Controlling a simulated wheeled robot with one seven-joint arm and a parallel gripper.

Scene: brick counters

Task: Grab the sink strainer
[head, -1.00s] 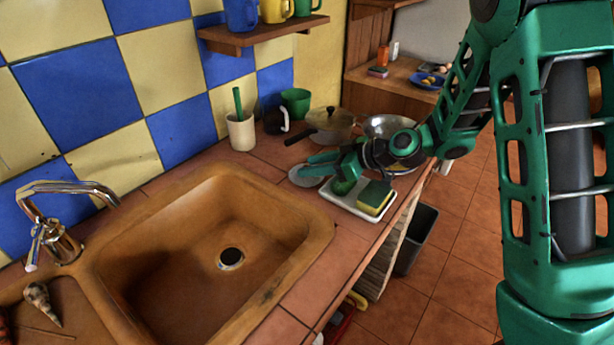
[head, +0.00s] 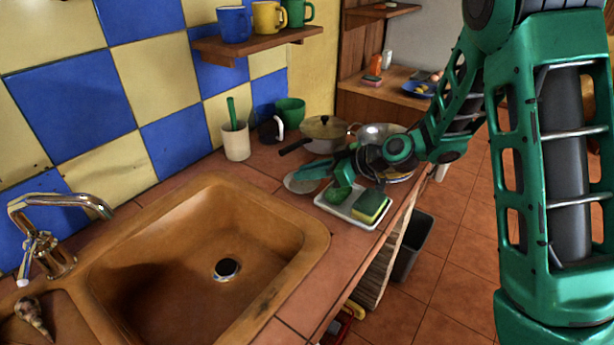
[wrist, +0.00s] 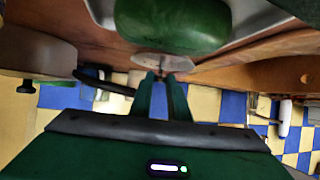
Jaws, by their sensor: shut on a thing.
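The sink strainer (head: 300,185) is a small, pale, round disc on the tiled counter, between the sink and the white tray. It also shows in the wrist view (wrist: 163,62), at my fingertips. My gripper (head: 312,174) reaches in from the right, over the tray's back edge. In the wrist view, the fingers (wrist: 162,77) are close together and shut on the strainer's near edge. The fingers hide part of the strainer in the head view. I cannot tell whether it is lifted off the counter.
The white tray (head: 355,213) beside my gripper holds a green rounded thing (head: 338,194) and a yellow-green sponge (head: 370,207). The sink (head: 180,290) opens at left.

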